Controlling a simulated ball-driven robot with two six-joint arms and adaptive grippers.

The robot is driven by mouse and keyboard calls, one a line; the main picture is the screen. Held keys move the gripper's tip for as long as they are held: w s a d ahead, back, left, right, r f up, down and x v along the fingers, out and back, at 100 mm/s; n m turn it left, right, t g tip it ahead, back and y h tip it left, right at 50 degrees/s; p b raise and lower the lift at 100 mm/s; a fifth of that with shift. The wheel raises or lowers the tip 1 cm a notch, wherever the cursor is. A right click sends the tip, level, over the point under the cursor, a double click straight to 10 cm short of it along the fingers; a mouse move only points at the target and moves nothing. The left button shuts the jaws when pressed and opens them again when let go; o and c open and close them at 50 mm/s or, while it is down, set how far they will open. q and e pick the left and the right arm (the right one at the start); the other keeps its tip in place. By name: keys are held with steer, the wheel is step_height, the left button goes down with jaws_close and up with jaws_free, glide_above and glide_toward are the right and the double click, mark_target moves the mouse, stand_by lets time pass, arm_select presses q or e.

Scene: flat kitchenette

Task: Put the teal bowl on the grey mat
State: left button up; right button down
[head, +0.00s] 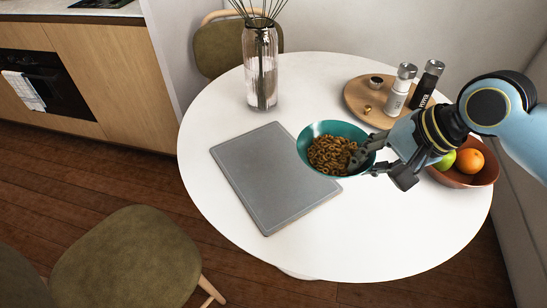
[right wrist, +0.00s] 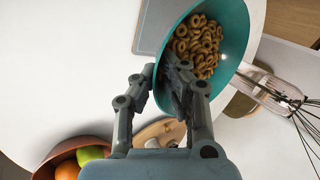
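The teal bowl (head: 317,131) holds brown ring-shaped cereal and shows in the head view over the right edge of the grey mat (head: 262,180). In the right wrist view the teal bowl (right wrist: 236,40) fills the upper middle, and a part of the grey mat (right wrist: 156,22) shows beside it. My right gripper (head: 366,163) is at the bowl's right side, with its fingers on either side of the rim. In the right wrist view the right gripper (right wrist: 170,88) is closed on the bowl's wall. My left gripper is not in view.
A glass vase (head: 261,70) with dark sticks stands behind the mat. A round wooden tray (head: 358,97) with shakers (head: 400,90) is at the back right. A brown fruit bowl (head: 470,178) lies under my right arm. The table's front and left are clear.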

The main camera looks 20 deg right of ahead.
steer(key=shift+d+f+b, duration=0.25)
steer(key=shift+f+b, duration=0.05)
steer(key=shift+w+m, duration=0.25)
steer(key=shift+m, duration=0.05)
steer(key=b, duration=0.2)
glide_above(296, 177)
steer(key=s+d, duration=0.1)
steer(key=s, duration=0.1)
steer(key=f, duration=0.6)
steer(key=shift+d+f, duration=0.2)
steer(key=shift+f, duration=0.05)
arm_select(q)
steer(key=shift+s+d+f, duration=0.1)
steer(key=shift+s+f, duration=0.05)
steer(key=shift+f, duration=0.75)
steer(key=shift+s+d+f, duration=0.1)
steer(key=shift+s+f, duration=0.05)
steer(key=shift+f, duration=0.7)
arm_select(e)
steer(key=shift+f, duration=2.05)
steer(key=c, duration=1.5)
jaws_free()
steer(key=shift+f, duration=0.1)
